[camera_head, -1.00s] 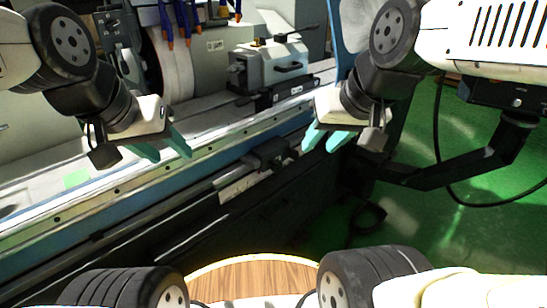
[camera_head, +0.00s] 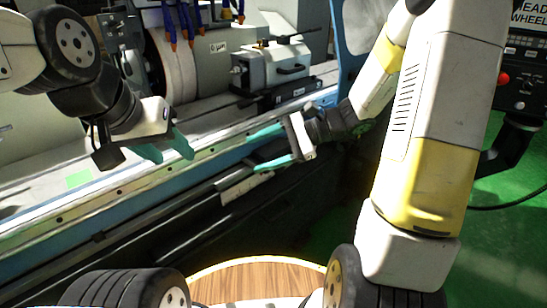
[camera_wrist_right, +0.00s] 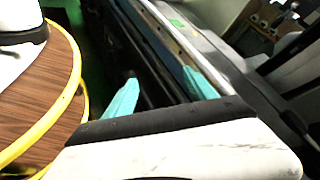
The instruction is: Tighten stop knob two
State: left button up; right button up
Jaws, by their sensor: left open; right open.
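My right gripper (camera_head: 258,150) is open in front of the grinder's front rail, its teal fingers pointing left. Its fingers also show apart in the right wrist view (camera_wrist_right: 160,92), with no object seen between them. A dark stop block on the rail, visible earlier, is now mostly hidden by this gripper. I cannot make out stop knob two in either current view. My left gripper (camera_head: 168,150) is open and empty in front of the machine bed at the left, apart from the rail.
The cylindrical grinder's bed and long front rail (camera_head: 110,188) run diagonally across the view. A grey tailstock-like unit (camera_head: 270,68) stands on the bed. A control panel (camera_head: 523,85) with a red button stands at the right. Green floor (camera_head: 510,225) is open at the right.

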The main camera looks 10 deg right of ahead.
jog(key=w+d+f+m+t+y, duration=0.2)
jog(key=w+d+f+m+t, duration=0.1)
jog(key=w+f+m+t, duration=0.45)
jog(key=m+t+h, duration=0.4)
jog(key=m+t, duration=0.2)
jog(key=m, duration=0.5)
send_near(281, 169)
jog(key=x, duration=1.1)
jog(key=shift+w+a+f, duration=0.1)
jog(key=shift+w+a, duration=0.1)
jog(key=shift+c, duration=0.3)
jog(key=c, duration=1.3)
jog(key=shift+m, duration=0.25)
jog(key=shift+c, duration=0.2)
